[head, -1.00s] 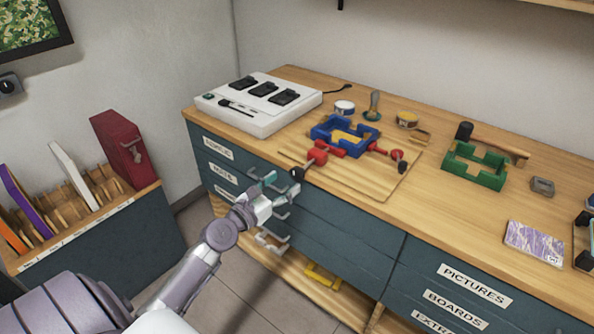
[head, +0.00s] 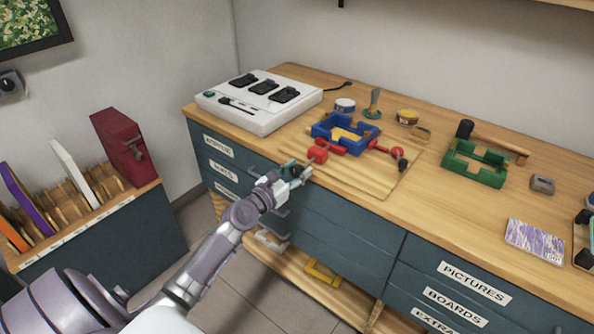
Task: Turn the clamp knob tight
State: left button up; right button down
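A blue frame-like block (head: 346,133) sits on a wooden board (head: 372,185) on the workbench, with red clamp parts on it. One red clamp body (head: 317,154) points toward the bench's front edge; its dark knob is mostly hidden by my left gripper. A second red clamp (head: 380,148) on the right ends in a dark knob (head: 402,164). My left gripper (head: 296,171) is at the front clamp's knob end, its fingers around or right beside the knob. I cannot tell whether they are shut on it. My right gripper is not in view.
A white device with black switches (head: 262,103) stands behind on the left. A green block (head: 475,165) and a patterned card (head: 534,242) lie to the right. Drawers with handles (head: 345,220) are below the bench edge. A rack with a red box (head: 124,146) stands left.

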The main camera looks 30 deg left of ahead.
pick_arm(q)
jog(key=shift+c, duration=1.4)
jog(key=shift+m, duration=0.3)
